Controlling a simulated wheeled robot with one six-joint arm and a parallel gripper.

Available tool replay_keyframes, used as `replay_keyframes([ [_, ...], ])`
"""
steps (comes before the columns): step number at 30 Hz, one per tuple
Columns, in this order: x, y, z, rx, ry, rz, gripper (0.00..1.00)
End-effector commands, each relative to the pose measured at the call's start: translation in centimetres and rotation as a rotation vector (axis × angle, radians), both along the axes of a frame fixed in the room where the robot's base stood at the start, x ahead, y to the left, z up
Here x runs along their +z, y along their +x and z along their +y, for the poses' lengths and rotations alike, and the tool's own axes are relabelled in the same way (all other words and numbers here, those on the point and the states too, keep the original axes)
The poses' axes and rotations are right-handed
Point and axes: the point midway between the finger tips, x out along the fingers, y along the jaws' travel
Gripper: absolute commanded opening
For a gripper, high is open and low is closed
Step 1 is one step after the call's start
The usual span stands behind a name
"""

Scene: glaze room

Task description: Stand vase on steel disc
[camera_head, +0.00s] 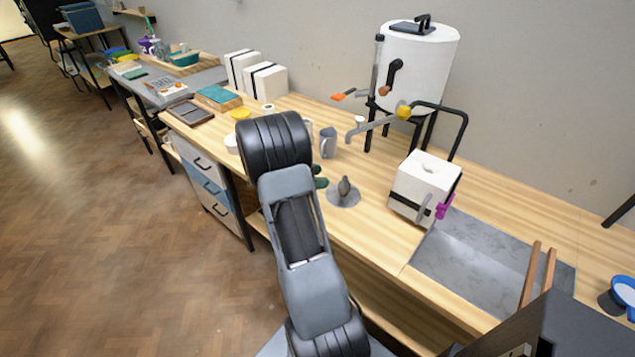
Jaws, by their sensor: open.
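A small grey vase (345,187) with a narrow top stands upright on a flat, round steel disc (334,200) on the wooden counter. The disc's rim shows around the vase's foot. My gripper (319,177) is mostly hidden behind my arm. Two dark green parts, which look like its fingertips, show just left of the vase. They are apart from each other, with a gap between them and the vase. The gripper is open, and I see nothing held in it.
A grey mug (328,143) stands behind the disc. A white tank (417,58) on black legs is at the back. A white box-shaped device (424,185) stands to the right, beside a grey sink-like panel (470,250). The counter in front of the disc is clear.

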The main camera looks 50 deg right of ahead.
Motion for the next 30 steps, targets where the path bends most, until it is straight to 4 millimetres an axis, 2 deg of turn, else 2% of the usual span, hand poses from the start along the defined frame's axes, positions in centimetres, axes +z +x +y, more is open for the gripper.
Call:
replay_keyframes([
  [7, 0.6, 0.3, 1.1, -0.009, 0.006, -0.031, 0.55],
  [10, 1.9, 0.2, 3.4, -0.041, 0.033, -0.143, 0.55],
  [14, 4.0, -0.2, 9.4, -0.133, 0.12, -0.42, 0.55],
  [18, 5.8, -1.4, 17.3, -0.281, 0.271, -0.76, 0.55],
  [24, 7.5, -3.5, 27.1, -0.526, 0.523, -1.129, 0.55],
  [27, 8.1, -4.4, 30.5, -0.637, 0.634, -1.241, 0.55],
  [30, 8.6, -5.1, 32.9, -0.727, 0.719, -1.311, 0.55],
])
